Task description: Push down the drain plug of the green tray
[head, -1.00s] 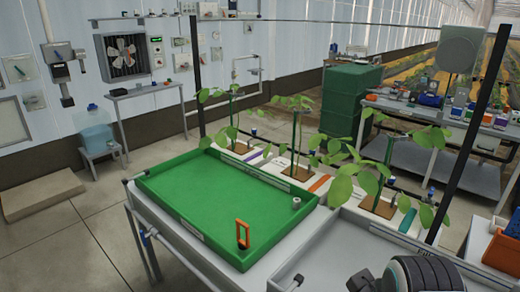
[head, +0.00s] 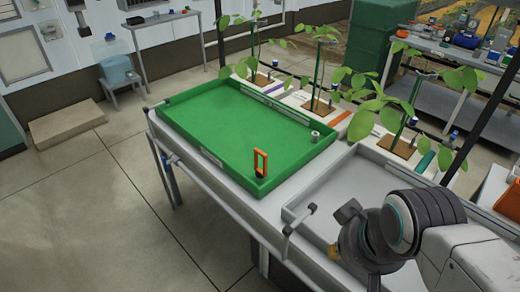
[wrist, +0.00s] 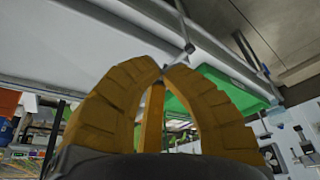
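The green tray (head: 225,130) lies on the bench in the middle of the head view, and a green part of it shows in the wrist view (wrist: 213,97). At its near right corner stands an orange loop handle on a dark base, which looks like the drain plug (head: 261,163). A short white cylinder (head: 315,136) stands at the tray's right corner. My gripper (wrist: 163,73) has ochre fingers whose tips meet, with nothing seen between them. In the head view it is partly hidden by my wrist, right of and nearer than the plug, apart from it.
A grey tray (head: 335,190) adjoins the green one on the right, with a small pipe fitting (head: 300,220) at its near left edge. Potted plants (head: 405,130) line the back of the bench. A rail (head: 210,205) runs along the bench front.

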